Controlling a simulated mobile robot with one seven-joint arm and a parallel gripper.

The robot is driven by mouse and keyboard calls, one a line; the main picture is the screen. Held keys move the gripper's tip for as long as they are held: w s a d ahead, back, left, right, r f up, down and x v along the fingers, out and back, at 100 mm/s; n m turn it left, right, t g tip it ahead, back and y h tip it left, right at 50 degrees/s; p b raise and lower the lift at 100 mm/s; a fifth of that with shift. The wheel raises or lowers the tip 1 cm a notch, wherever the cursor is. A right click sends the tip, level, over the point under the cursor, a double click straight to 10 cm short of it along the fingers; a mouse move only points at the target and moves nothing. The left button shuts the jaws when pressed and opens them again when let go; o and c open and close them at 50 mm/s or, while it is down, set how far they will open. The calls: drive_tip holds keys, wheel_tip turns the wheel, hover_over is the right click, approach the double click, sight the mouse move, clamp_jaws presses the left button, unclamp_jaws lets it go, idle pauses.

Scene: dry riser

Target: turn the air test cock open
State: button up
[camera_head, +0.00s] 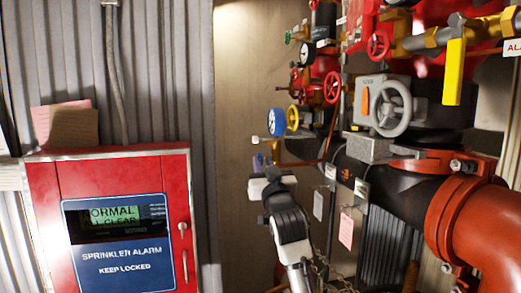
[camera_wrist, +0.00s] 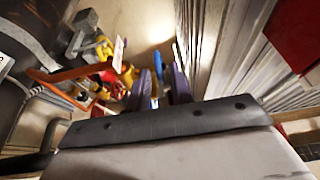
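Which fitting is the air test cock I cannot tell for certain. A small valve with a pale lever end (camera_head: 259,139) sticks out left of the trim piping, just above my gripper (camera_head: 262,161) in the head view. My gripper's purple fingers point up toward it. In the wrist view, my gripper (camera_wrist: 168,70) has its two fingers apart with a gap between them. Yellow and red fittings (camera_wrist: 108,82) lie left of the fingers. I see nothing clearly held.
A grey handwheel (camera_head: 390,108), yellow lever (camera_head: 454,72) and large red pipe (camera_head: 480,235) are at right. A red alarm cabinet (camera_head: 120,170) stands left. The tan panel (camera_head: 240,80) is bare.

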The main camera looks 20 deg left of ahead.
sight(262, 155)
drive_tip(key=shift+p+x, duration=0.55)
drive_tip(key=shift+x, duration=1.1)
clamp_jaws()
drive_tip(key=g+h, duration=0.3)
drive_tip(key=g, duration=0.1)
drive_tip(key=shift+a+r+g, duration=0.1)
drive_tip(key=shift+g, duration=0.3)
drive_tip(key=g+h, duration=0.3)
drive_tip(key=g, duration=0.1)
drive_tip(key=shift+w+g+h, duration=0.1)
drive_tip(key=shift+g+h, duration=0.2)
drive_tip(key=shift+g, duration=0.1)
drive_tip(key=shift+f, duration=0.25)
